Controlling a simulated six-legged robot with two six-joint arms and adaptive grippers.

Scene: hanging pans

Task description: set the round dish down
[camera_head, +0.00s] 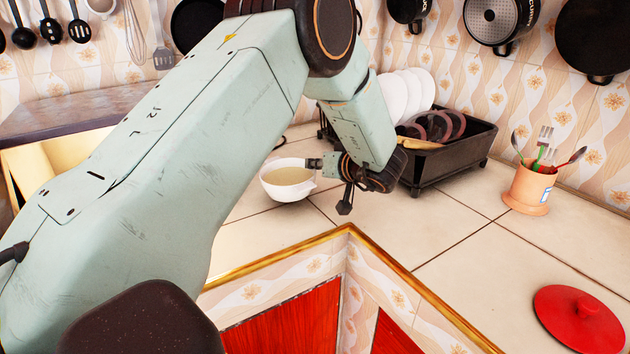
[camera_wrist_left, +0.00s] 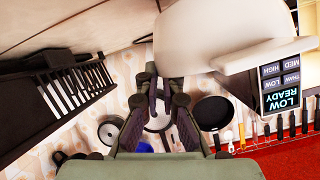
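The round dish (camera_head: 287,178), a white bowl with a small side handle, sits upright on the tiled counter left of the dish rack, as far as I can see. My left gripper (camera_head: 332,184) is beside its right side in the head view. Its fingers are spread apart, one near the dish's rim and the other lower and to the right. I cannot tell whether the nearer finger touches the dish. In the wrist view the left gripper (camera_wrist_left: 160,95) shows separated fingers with a gap. A large pale shape there may be the dish, seen close. My right gripper is not in view.
A black dish rack (camera_head: 450,155) with white plates stands behind the gripper. An orange utensil pot (camera_head: 527,190) and a red lid (camera_head: 580,318) are at the right. The counter's gold-trimmed inner edge (camera_head: 350,231) is in front. The tiles between pot and lid are clear.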

